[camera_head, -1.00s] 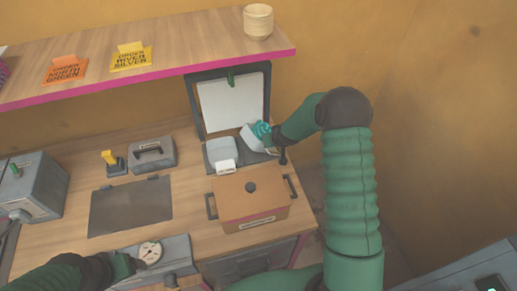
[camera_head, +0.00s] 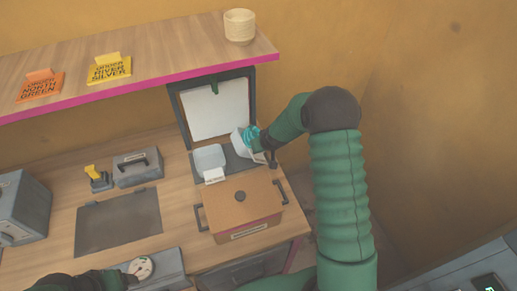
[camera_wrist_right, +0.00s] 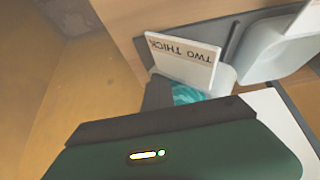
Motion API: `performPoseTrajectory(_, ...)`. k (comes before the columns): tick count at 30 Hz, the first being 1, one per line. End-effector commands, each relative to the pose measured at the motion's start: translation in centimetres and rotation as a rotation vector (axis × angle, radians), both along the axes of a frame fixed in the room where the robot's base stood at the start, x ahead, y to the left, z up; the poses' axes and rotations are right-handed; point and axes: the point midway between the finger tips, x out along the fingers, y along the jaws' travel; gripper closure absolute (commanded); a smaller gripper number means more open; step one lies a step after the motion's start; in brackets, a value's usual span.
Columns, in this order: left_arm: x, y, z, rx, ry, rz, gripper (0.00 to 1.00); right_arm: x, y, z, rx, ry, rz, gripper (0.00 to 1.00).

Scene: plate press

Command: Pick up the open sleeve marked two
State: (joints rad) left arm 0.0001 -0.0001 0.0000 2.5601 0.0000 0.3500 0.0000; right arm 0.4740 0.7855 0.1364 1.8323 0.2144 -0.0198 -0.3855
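The pale sleeve (camera_head: 238,143) is on the right side of the open press (camera_head: 176,112). Its label tag reads "TWO THICK" in the right wrist view (camera_wrist_right: 183,62). A second pale sleeve (camera_head: 208,158) with its own white tag lies left of it. My right gripper (camera_head: 251,138) has its teal fingers at the right edge of the labelled sleeve. In the right wrist view the teal fingers (camera_wrist_right: 187,94) are partly hidden behind the tag, so their closure is not clear. My left gripper (camera_head: 126,279) is low at the left, mostly cut off, beside a cream disc (camera_head: 140,267).
A brown lidded box (camera_head: 240,212) with side handles stands in front of the press. A shelf (camera_head: 160,62) overhangs behind, with order cards and a woven cup (camera_head: 239,26). A dark flat plate (camera_head: 118,221) and a grey handled block (camera_head: 137,167) lie left.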

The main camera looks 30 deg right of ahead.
Motion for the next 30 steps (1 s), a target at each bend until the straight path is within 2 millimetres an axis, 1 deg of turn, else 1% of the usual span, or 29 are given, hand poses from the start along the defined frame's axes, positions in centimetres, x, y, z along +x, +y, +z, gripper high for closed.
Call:
performPoseTrajectory(1,0.0,0.0,-0.3,0.000,0.000,0.000,0.24,0.2,0.0,1.5,-0.006,-0.008,0.000,1.00)
performPoseTrajectory(3,0.0,0.0,-0.4,0.000,0.000,0.000,0.24,0.2,0.0,3.4,-0.006,-0.011,0.000,1.00)
performPoseTrajectory(6,0.0,0.0,-0.5,0.000,0.000,0.000,0.24,0.2,-0.1,5.6,-0.007,-0.013,-0.001,1.00)
performPoseTrajectory(9,0.0,0.0,-0.5,0.000,0.000,0.000,0.24,0.2,0.1,7.1,-0.006,-0.014,-0.001,1.00)
performPoseTrajectory(12,0.0,0.0,-0.4,0.000,0.000,0.000,0.24,0.2,0.1,7.5,-0.005,-0.012,-0.002,1.00)
performPoseTrajectory(18,0.0,0.0,-0.4,0.000,0.000,0.000,0.24,0.3,-0.1,7.5,-0.005,-0.012,-0.002,0.99)
performPoseTrajectory(30,0.0,0.0,-0.4,0.000,0.000,0.000,0.24,0.3,-0.1,7.6,-0.006,-0.016,-0.002,0.47)
